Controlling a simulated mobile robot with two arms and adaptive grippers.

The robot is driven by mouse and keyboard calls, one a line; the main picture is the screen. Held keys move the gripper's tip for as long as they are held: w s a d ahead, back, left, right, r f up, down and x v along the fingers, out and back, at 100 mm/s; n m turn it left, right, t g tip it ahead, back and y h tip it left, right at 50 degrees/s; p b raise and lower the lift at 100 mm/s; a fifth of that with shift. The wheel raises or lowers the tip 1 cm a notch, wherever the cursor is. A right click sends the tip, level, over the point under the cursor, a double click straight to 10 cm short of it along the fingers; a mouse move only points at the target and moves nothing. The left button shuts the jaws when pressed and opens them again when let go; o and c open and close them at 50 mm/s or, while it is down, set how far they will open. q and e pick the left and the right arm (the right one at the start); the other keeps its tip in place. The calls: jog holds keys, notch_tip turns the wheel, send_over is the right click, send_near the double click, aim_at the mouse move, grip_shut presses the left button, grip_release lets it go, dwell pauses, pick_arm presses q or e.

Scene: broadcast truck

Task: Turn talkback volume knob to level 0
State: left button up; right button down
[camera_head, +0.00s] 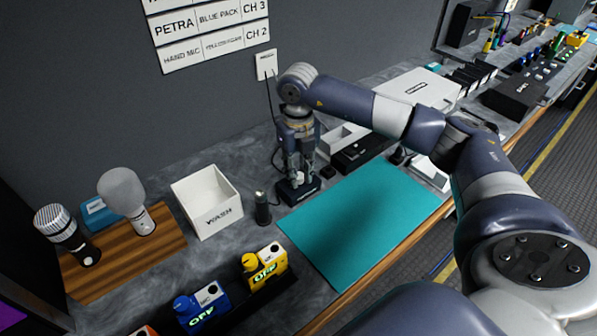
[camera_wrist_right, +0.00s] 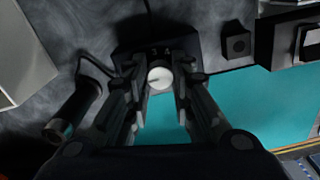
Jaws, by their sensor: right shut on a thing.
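The talkback volume knob (camera_wrist_right: 159,78) is a round whitish knob with a dark pointer line, in the middle of the right wrist view. It sits on a small dark box (camera_head: 290,197) at the back left edge of the teal mat. My right gripper (camera_head: 299,178) points down over this box, and its fingers (camera_wrist_right: 160,86) are shut on the knob from both sides. In the right wrist view the pointer line is toward the left. My left gripper is in neither view.
A dark cylinder (camera_head: 262,208) stands left of the box. A white bin (camera_head: 208,203) is farther left. A wooden board (camera_head: 90,262) holds two microphones. Blue and yellow packs (camera_head: 265,268) stand in front. The teal mat (camera_head: 360,220) is clear.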

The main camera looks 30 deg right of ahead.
aim_at(299, 174)
jog(key=shift+w+r, duration=0.1)
jog(key=shift+r, duration=0.05)
jog(key=c, duration=1.5)
grip_release()
jog(key=shift+o, duration=0.7)
notch_tip(299, 174, up, 12)
